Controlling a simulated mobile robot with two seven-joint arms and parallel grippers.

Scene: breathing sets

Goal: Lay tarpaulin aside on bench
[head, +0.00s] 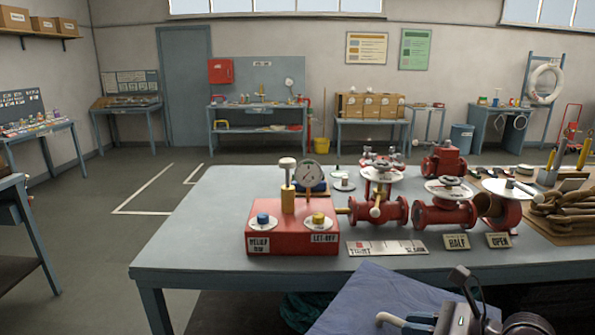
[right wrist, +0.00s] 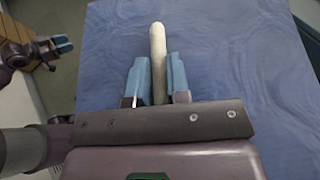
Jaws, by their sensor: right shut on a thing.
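The blue tarpaulin (head: 372,292) shows as a flat sheet at the bottom of the head view, in front of the main bench's (head: 200,262) near edge. It fills much of the right wrist view (right wrist: 225,60). My right gripper (head: 425,322) is at the sheet's lower right in the head view. In the right wrist view its blue fingers (right wrist: 158,80) are shut on a pale rounded bar (right wrist: 158,45) over the sheet. How the bar joins the sheet is hidden. What looks like my left gripper (right wrist: 45,48) shows at the left of that view; its jaws are unclear.
Another bench (head: 22,215) stands at the far left, with open floor between.

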